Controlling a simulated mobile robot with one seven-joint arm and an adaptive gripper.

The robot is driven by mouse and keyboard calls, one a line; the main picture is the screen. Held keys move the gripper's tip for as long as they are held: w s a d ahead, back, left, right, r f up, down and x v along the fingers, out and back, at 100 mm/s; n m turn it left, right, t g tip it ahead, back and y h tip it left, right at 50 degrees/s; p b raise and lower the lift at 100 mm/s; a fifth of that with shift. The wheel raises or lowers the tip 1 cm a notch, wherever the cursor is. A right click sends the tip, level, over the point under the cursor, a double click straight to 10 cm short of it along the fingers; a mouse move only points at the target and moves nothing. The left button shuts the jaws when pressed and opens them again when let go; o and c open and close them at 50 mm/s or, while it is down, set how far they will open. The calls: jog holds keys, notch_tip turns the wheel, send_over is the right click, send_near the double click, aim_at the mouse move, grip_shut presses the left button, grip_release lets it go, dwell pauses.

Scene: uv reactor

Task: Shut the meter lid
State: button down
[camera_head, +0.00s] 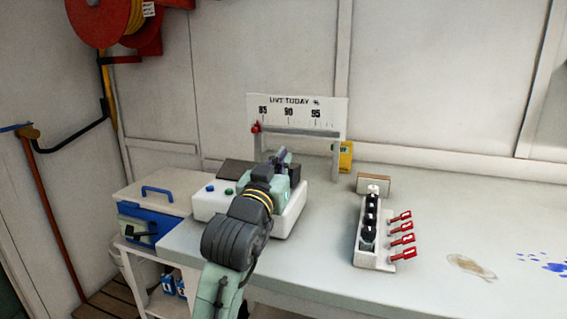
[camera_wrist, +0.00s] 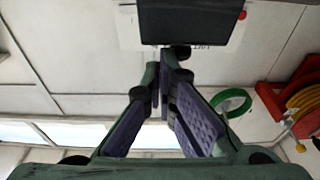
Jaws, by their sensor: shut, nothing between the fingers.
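The meter (camera_head: 212,205) is a white box on the bench with blue and green buttons on its left. Its dark lid (camera_head: 236,172) shows as a tilted panel at the back, partly hidden by my arm; it looks raised. In the wrist view a dark panel (camera_wrist: 190,22), likely this lid, is beyond my fingertips. My gripper (camera_head: 281,156) is above the right part of the meter. In the wrist view my gripper (camera_wrist: 166,72) is shut and empty, its fingertips just short of the panel's edge. I cannot tell whether they touch. My arm hides the meter's middle.
A "UVT TODAY" scale board (camera_head: 297,112) with a red pointer stands behind the meter. A white rack (camera_head: 370,240) of dark vials with red tags is to the right. A blue-handled cooler (camera_head: 150,215) is at left. The bench's right side is mostly clear, with stains.

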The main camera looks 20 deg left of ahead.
jog(key=f+b, duration=0.2)
jog(key=b, duration=0.1)
jog(key=shift+s+t, duration=0.3)
jog(key=shift+t, duration=0.1)
jog(key=shift+s+f+t+b, duration=0.25)
jog(key=shift+t+b, duration=0.35)
jog(key=shift+b, duration=0.6)
jog(key=shift+s+r, duration=0.1)
jog(key=shift+r, duration=0.15)
